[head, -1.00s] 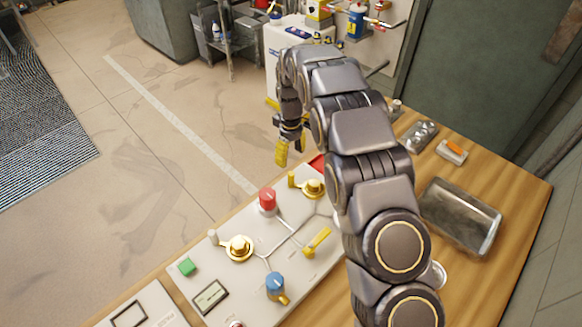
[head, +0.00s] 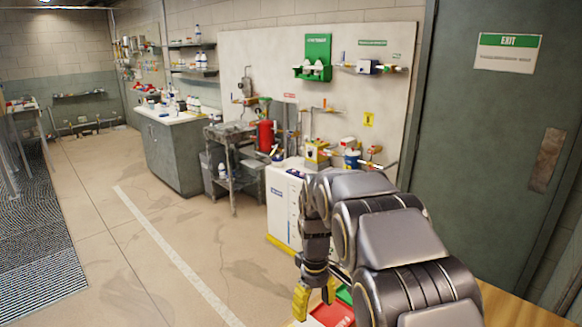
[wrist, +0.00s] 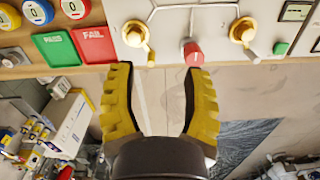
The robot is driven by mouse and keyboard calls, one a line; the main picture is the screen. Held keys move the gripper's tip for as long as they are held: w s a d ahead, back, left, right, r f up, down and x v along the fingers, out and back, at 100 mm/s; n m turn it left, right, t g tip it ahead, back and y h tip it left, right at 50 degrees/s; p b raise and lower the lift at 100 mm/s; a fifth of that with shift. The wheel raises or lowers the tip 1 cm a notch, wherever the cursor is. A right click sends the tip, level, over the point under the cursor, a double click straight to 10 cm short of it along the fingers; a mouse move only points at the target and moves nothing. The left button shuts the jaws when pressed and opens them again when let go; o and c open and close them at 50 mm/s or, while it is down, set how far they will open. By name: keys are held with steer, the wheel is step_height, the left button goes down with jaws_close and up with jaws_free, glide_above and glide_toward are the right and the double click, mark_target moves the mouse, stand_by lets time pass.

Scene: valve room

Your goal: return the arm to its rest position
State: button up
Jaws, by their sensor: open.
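My arm (head: 400,240) reaches forward from the lower right of the head view, bent at its far end so that the gripper hangs down. My gripper (head: 314,297) has yellow fingers, spread apart with nothing between them. It also shows in the wrist view (wrist: 160,78), open and empty, with the fingertips near the edge of a white valve panel (wrist: 170,20). A red knob (wrist: 193,52) on the panel appears just beyond the right fingertip; I cannot tell how far apart they are.
Brass valves (wrist: 243,30) flank the red knob. A green pad (wrist: 55,48) and a red pad (wrist: 93,45) lie beside the panel. In the head view, a white cabinet (head: 283,205) stands behind my gripper, a green door (head: 480,130) is at right, and open floor (head: 150,240) lies left.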

steer(key=s+d+r+m, duration=0.2)
steer(key=s, duration=0.8)
steer(key=s+d+r+m, duration=0.1)
steer(key=s+r+m, duration=0.1)
steer(key=s, duration=0.9)
steer(key=s+d+r+m+g, duration=0.1)
steer(key=s+d+r+m, duration=0.1)
steer(key=s, duration=0.8)
steer(key=shift+s+d+r+m, duration=0.35)
steer(key=shift+r+m, duration=0.15)
steer(key=shift+r, duration=0.1)
steer(key=shift+w, duration=0.1)
steer(key=o, duration=0.9)
steer(key=shift+w+a+r, duration=0.1)
steer(key=shift+w+r, duration=0.05)
steer(key=w+a+r+m+t, duration=0.2)
steer(key=w+a+r+m, duration=0.75)
steer(key=a+r, duration=0.3)
steer(key=shift+n, duration=0.25)
steer(key=f, duration=0.9)
steer(key=shift+w+f, duration=0.3)
steer(key=shift+w, duration=0.1)
